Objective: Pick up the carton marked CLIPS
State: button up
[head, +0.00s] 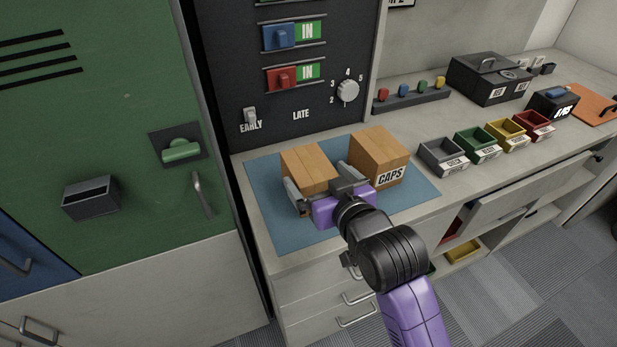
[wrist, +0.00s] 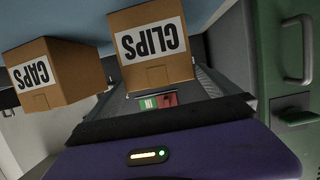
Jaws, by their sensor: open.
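The carton marked CLIPS (wrist: 152,47) is a brown box whose label reads upside down in the wrist view. In the head view it is the left carton (head: 308,164) on the blue mat (head: 265,197), its label hidden behind my gripper. My gripper (head: 317,183) is open at the near side of this carton, one finger toward each side. In the wrist view the carton sits ahead of the palm, between the line of the two fingers. I cannot tell whether either finger touches it.
A carton marked CAPS (head: 378,155) stands just right of my gripper on the mat. A dark switch panel (head: 270,110) rises behind. Small coloured bins, including a grey bin (head: 442,153), line the counter to the right. A green cabinet (head: 100,120) is at left.

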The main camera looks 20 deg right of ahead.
aim_at(309, 167)
jog(key=p+x, duration=0.1)
jog(key=x, duration=0.4)
jog(key=shift+w, duration=0.15)
jog(key=shift+r, duration=0.1)
jog(key=c, duration=1.6)
jog(key=shift+c, duration=0.2)
notch_tip(309, 167, up, 20)
